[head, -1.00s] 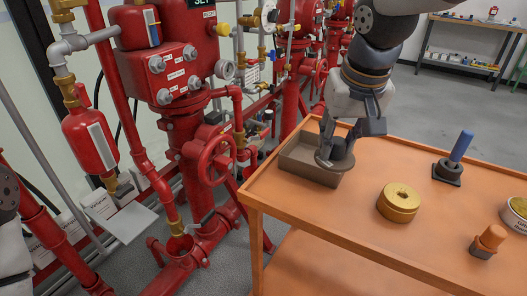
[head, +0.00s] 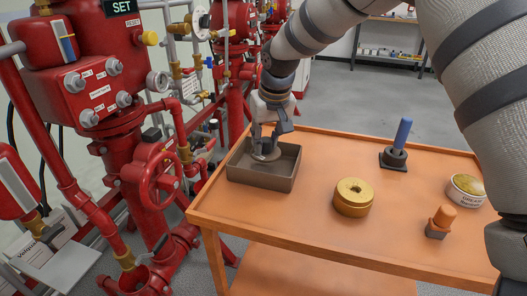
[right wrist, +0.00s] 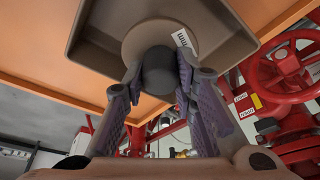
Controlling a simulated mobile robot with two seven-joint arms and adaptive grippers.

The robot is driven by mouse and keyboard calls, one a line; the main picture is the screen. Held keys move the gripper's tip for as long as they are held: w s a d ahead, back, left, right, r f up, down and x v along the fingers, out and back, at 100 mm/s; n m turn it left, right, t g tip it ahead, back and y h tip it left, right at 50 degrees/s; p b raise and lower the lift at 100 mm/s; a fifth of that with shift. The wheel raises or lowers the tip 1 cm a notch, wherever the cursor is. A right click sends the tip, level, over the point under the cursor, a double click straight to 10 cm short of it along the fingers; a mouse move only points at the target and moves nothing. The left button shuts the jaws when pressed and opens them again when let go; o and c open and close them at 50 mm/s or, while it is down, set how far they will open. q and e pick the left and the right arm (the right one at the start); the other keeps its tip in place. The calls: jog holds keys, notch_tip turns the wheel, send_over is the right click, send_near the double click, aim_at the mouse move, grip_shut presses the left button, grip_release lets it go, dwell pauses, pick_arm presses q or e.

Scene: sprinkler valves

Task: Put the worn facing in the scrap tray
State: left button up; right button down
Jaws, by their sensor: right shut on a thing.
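The worn facing (head: 266,154) is a grey-brown disc with a dark round knob. My right gripper (head: 270,138) points down with its fingers closed around the knob. The right wrist view shows the knob between the fingers and the disc (right wrist: 135,42) beyond it, with a white label at its edge. The scrap tray (head: 262,180) is a grey-brown open box at the table's far left corner; its wall also shows in the right wrist view (right wrist: 88,30). The disc is within the tray's outline; I cannot tell whether it touches the floor. My left gripper is out of view.
The orange table (head: 290,213) also holds a brass ring (head: 353,198), a blue-handled tool in a dark base (head: 398,150), an orange-topped piece (head: 441,220) and a round tin (head: 467,190). Red valve pipework (head: 155,180) stands close on the left.

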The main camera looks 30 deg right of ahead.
aim_at(266, 152)
notch_tip(266, 152, down, 3)
jog(key=shift+f, duration=0.15)
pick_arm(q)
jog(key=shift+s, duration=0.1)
pick_arm(e)
jog(key=c, duration=1.3)
grip_release()
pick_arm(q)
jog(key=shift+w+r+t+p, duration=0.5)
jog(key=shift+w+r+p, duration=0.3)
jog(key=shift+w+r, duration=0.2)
pick_arm(e)
jog(key=v, duration=1.2)
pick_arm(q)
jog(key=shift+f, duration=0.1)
